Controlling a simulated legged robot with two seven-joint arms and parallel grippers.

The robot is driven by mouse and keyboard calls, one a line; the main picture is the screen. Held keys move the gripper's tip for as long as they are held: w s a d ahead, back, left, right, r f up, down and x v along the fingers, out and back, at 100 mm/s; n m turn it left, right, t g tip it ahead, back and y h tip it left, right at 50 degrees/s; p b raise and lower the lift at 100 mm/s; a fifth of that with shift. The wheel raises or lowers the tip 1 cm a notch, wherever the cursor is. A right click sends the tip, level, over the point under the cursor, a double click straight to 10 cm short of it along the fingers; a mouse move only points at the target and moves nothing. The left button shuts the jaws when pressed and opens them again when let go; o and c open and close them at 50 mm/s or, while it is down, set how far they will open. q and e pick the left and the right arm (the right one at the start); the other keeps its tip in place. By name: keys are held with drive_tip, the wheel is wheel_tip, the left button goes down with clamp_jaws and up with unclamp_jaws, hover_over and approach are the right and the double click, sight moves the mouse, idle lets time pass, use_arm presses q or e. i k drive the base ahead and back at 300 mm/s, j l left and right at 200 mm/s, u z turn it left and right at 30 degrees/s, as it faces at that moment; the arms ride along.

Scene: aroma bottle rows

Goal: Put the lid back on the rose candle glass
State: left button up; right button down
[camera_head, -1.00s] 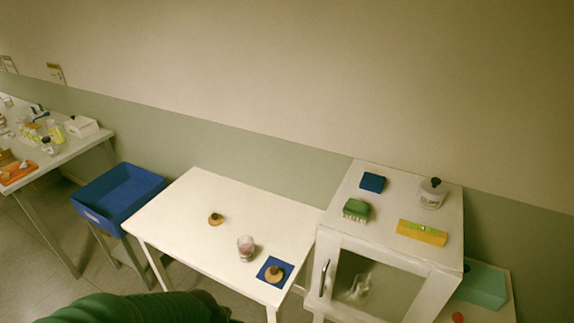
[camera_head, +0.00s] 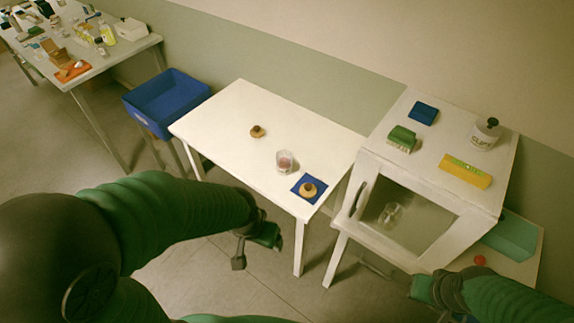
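A clear glass with pink contents (camera_head: 285,161), which looks like the rose candle glass, stands upright and uncovered on the white table (camera_head: 228,117). One round wooden lid with a dark knob (camera_head: 257,131) lies on bare tabletop to its upper left. A second similar lid (camera_head: 308,190) lies on a blue square mat (camera_head: 298,182) near the table's right corner. My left gripper (camera_head: 247,250) hangs in front of the table, below its front edge, apart from everything; its fingers look spread and empty. My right gripper (camera_head: 442,312) is at the bottom right, mostly hidden or cut off.
A blue bin (camera_head: 166,101) stands left.

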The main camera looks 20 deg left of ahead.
sight(283, 157)
drive_tip(key=i+j+z, duration=0.45)
drive_tip(key=j+z, duration=0.2)
drive_tip(key=i+j+z, duration=0.15)
drive_tip(key=j+z, duration=0.2)
